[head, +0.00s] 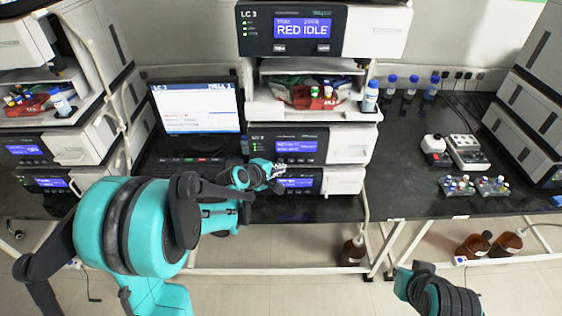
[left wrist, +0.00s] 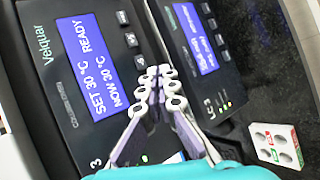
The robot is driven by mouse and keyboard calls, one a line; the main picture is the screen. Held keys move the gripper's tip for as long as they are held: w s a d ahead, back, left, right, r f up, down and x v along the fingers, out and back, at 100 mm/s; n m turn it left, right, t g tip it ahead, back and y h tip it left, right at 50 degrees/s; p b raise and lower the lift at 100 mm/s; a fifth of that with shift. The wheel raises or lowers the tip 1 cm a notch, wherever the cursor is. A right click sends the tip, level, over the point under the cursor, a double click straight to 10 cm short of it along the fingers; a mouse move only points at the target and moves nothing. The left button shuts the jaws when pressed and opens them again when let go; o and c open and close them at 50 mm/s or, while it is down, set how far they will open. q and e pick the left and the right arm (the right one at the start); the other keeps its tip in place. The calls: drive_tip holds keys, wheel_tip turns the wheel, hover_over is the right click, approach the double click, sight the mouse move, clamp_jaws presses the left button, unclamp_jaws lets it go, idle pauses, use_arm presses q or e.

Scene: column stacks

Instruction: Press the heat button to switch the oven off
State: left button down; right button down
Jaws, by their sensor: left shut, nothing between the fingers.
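The oven (head: 296,147) is a dark-fronted unit with a blue display, in the middle stack. In the left wrist view, turned on its side, the oven's display (left wrist: 90,62) reads SET 30 °C READY, NOW 30 °C. A row of small buttons (left wrist: 131,40) lies along the display's edge; their labels are too small to read surely, and the fingers may hide part of the row. My left gripper (head: 279,171) is shut and empty. In the left wrist view its fingertips (left wrist: 160,90) are in front of the oven's lower front; contact cannot be told.
Below the oven sits another unit (left wrist: 192,40) with a blue display. A small white rack (left wrist: 276,145) lies on the dark bench. A monitor (head: 197,107) stands left of the stack.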

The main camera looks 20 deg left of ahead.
use_arm(q)
drive_tip(key=shift+w, duration=0.2)
idle(0.6)
drive_tip(key=shift+w+a, duration=0.1)
drive_tip(key=shift+w, duration=0.15)
drive_tip(key=shift+w+a, duration=0.15)
drive_tip(key=shift+w, duration=0.25)
idle(0.6)
drive_tip(key=shift+s, duration=0.2)
drive_tip(key=shift+s+d, duration=0.25)
drive_tip(key=shift+s, duration=0.4)
drive_tip(key=shift+s+d, duration=0.25)
drive_tip(key=shift+s, duration=0.55)
drive_tip(key=shift+s+d, duration=0.2)
drive_tip(key=shift+s, duration=0.6)
drive_tip(key=shift+s+d, duration=0.25)
drive_tip(key=shift+s, duration=0.55)
drive_tip(key=shift+r, duration=0.1)
